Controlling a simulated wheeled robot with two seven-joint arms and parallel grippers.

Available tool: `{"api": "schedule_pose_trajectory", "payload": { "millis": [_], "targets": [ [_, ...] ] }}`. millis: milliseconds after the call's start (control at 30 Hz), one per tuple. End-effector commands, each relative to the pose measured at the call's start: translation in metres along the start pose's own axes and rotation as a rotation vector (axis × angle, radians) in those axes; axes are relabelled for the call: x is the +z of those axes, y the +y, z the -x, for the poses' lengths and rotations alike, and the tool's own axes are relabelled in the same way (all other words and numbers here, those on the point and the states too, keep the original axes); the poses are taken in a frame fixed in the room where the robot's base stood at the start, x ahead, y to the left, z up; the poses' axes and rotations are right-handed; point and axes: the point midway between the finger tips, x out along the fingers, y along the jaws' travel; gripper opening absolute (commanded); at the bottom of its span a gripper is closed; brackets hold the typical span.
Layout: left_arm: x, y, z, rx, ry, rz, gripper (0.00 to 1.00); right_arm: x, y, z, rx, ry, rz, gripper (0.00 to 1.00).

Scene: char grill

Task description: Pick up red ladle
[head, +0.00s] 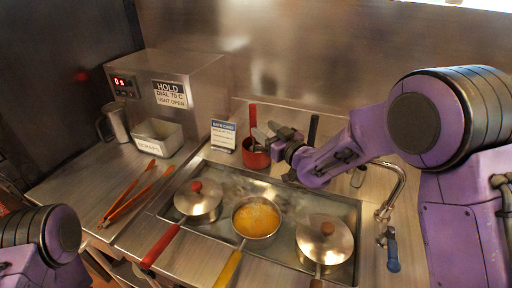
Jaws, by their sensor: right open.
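A red handle (252,115), which looks like that of the red ladle, stands upright in a small red pot (256,160) at the back of the counter. The ladle's lower end is hidden in the pot. My right gripper (263,134) is open just right of the handle, above the pot, with its fingers pointing left. I cannot tell whether a finger touches the handle. Of my left arm, only a part shows at the lower left; its gripper is out of view.
Below is a sunken steel basin (345,208) with two lidded pans and an open pan of yellow soup (257,218). A sign card (223,135) stands left of the red pot, a black handle (313,128) right.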

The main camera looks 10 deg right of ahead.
Motion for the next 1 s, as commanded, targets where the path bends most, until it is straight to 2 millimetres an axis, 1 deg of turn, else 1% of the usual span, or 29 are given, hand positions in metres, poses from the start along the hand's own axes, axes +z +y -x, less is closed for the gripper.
{"api": "schedule_pose_trajectory", "payload": {
  "millis": [33, 167, 300, 400, 500, 700, 767, 800, 867, 1000],
  "targets": [
    [-0.002, -0.001, 0.006, 0.000, 0.000, 0.000, 0.60, -0.003, 0.000, -0.009, -0.001, 0.000, 0.000, 0.52],
    [-0.005, -0.001, 0.013, 0.000, 0.000, 0.000, 0.60, -0.002, 0.000, -0.026, -0.003, -0.003, -0.002, 0.52],
    [-0.013, -0.003, 0.032, 0.000, 0.001, 0.000, 0.60, -0.007, 0.004, -0.051, -0.003, -0.003, -0.002, 0.52],
    [-0.015, -0.003, 0.035, 0.000, 0.001, 0.001, 0.60, -0.004, 0.004, -0.066, -0.003, -0.003, -0.002, 0.52],
    [-0.015, -0.003, 0.037, 0.000, 0.001, 0.001, 0.60, -0.002, 0.004, -0.074, -0.002, -0.003, -0.003, 0.52],
    [-0.015, -0.003, 0.035, 0.000, 0.000, 0.000, 0.60, -0.001, 0.003, -0.075, -0.003, -0.003, -0.003, 0.52],
    [-0.015, -0.003, 0.035, 0.000, 0.000, 0.000, 0.60, -0.001, 0.003, -0.074, -0.003, -0.003, -0.003, 0.32],
    [-0.015, -0.003, 0.035, 0.000, 0.000, 0.000, 0.60, -0.001, 0.003, -0.074, -0.003, -0.003, -0.003, 0.19],
    [-0.015, -0.003, 0.035, 0.000, 0.000, 0.000, 0.60, -0.001, 0.003, -0.074, -0.003, -0.003, -0.003, 0.00],
    [-0.015, -0.003, 0.035, 0.000, 0.001, 0.000, 0.60, -0.001, 0.004, -0.074, -0.002, -0.002, -0.002, 0.00]
  ]
}}
